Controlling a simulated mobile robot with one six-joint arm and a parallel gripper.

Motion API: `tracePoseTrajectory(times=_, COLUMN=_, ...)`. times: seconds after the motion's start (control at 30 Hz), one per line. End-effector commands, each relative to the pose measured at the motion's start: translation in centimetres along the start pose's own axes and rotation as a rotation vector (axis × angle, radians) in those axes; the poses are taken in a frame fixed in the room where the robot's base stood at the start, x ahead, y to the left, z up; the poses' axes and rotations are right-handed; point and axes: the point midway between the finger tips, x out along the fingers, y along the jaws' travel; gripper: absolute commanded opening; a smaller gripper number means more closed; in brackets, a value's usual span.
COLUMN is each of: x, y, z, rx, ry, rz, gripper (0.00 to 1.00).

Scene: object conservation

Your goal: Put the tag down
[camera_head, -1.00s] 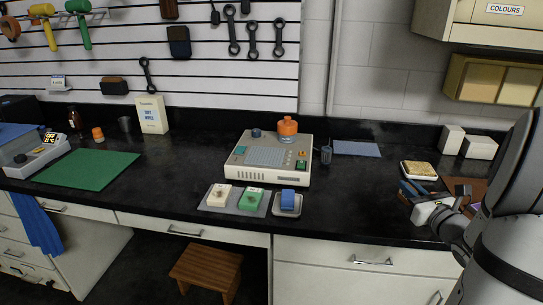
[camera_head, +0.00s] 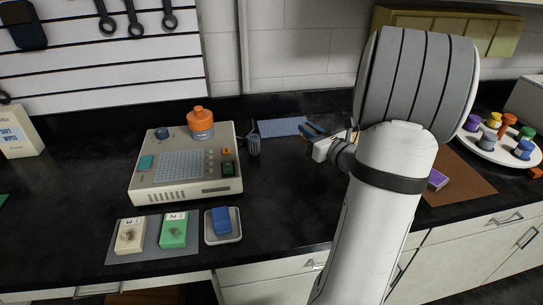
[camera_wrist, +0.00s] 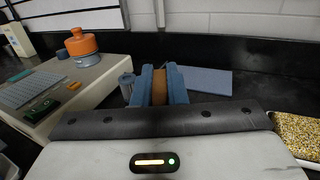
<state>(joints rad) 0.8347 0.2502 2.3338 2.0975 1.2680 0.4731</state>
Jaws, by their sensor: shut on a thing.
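My gripper (camera_wrist: 159,88) is shut on a flat brown thing (camera_wrist: 159,86), held upright between its two blue fingers in the wrist view. I take it to be the tag; no writing on it can be read. In the head view my gripper (camera_head: 312,131) is over the black bench, right of the grey console (camera_head: 222,187) and close to a flat blue-grey mat (camera_head: 270,128). The tag cannot be made out there. The mat (camera_wrist: 208,82) lies just beyond the fingers in the wrist view. I cannot tell the tag's height above the bench.
A dark cup (camera_head: 254,146) stands between console and gripper. An orange-capped jar (camera_head: 200,125) sits on the console. Cream (camera_head: 130,236), green (camera_head: 173,231) and blue (camera_head: 221,220) blocks stand in front. A tray of yellow grains (camera_wrist: 297,138) is at right. Bench is bare before the cup.

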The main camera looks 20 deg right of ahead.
Motion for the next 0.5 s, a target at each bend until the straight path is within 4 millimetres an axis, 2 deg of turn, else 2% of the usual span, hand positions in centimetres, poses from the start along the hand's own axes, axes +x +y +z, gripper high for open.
tracePoseTrajectory(times=0.2, x=0.0, y=0.0, z=-4.2, rx=0.006, ry=0.004, rz=-0.001, gripper=0.00)
tracePoseTrajectory(times=0.37, x=0.0, y=0.0, z=-5.6, rx=0.003, ry=0.002, rz=0.000, gripper=0.00)
tracePoseTrajectory(times=0.5, x=0.0, y=0.0, z=-7.7, rx=0.005, ry=0.004, rz=0.000, gripper=0.00)
